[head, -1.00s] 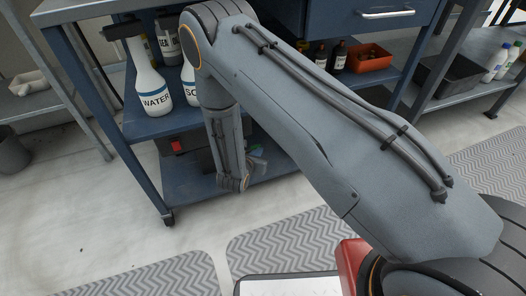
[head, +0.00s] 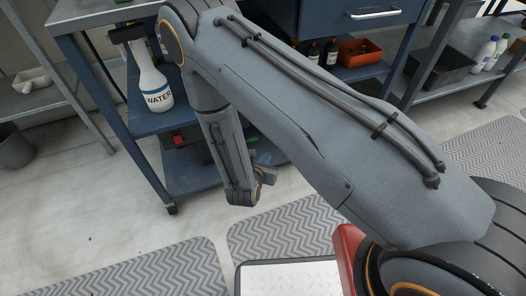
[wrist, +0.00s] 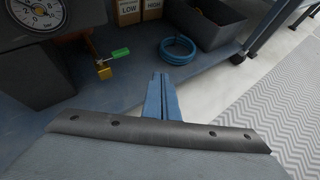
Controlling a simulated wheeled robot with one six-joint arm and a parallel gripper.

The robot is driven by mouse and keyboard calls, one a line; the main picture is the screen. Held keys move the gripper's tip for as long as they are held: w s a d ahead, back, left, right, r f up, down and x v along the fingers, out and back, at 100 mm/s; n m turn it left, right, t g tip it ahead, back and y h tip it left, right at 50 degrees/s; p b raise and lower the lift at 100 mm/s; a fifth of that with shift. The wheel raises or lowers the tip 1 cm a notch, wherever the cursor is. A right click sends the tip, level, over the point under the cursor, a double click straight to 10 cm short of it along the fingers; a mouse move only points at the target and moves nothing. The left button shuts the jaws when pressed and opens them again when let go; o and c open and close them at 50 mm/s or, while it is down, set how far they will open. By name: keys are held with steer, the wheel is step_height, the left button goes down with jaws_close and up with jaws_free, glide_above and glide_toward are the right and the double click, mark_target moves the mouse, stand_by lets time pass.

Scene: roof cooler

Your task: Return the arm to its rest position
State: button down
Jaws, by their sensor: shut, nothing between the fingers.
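My arm reaches from the lower right of the head view up to its elbow at the top, then hangs down in front of the blue cart. My gripper (wrist: 160,80) shows in the wrist view as two blue fingers pressed together, with nothing between them. In the head view it (head: 265,162) is small and partly hidden behind my wrist, near the cart's lower shelf.
The blue cart (head: 150,122) carries a WATER bottle (head: 152,85), dark bottles and an orange bin (head: 358,52). The wrist view shows a gauge (wrist: 38,12), a green-handled valve (wrist: 120,53), a blue hose coil (wrist: 178,50) and a dark bin (wrist: 205,22). Pale floor lies in front.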

steer(key=s+d+r+m+g+h, duration=0.2)
steer(key=s+r+m, duration=0.15)
steer(key=r, duration=0.35)
steer(key=s+d+r+m+g+h, duration=0.2)
steer(key=r+m, duration=0.3)
steer(key=r, duration=0.2)
steer(key=s+d+r+m+g+h, duration=0.1)
steer(key=s+d+r+m+g, duration=0.1)
steer(key=r+m, duration=0.35)
steer(key=s+a+r+m+g+y, duration=0.3)
steer(key=s+a+r+m+y, duration=0.25)
steer(key=s+r, duration=0.3)
steer(key=s+a+r+m+g+y, duration=0.2)
steer(key=s+a+r+m+y, duration=0.2)
steer(key=s+a+r+m, duration=0.45)
steer(key=s+d+r+m+p, duration=0.1)
steer(key=d+r+m+p, duration=0.3)
steer(key=d+r+p, duration=1.9)
step_height(320, 180, up, 3)
steer(key=p, duration=0.7)
steer(key=shift+s+d+r, duration=0.15)
steer(key=shift+s+r, duration=0.05)
steer(key=shift+s, duration=0.2)
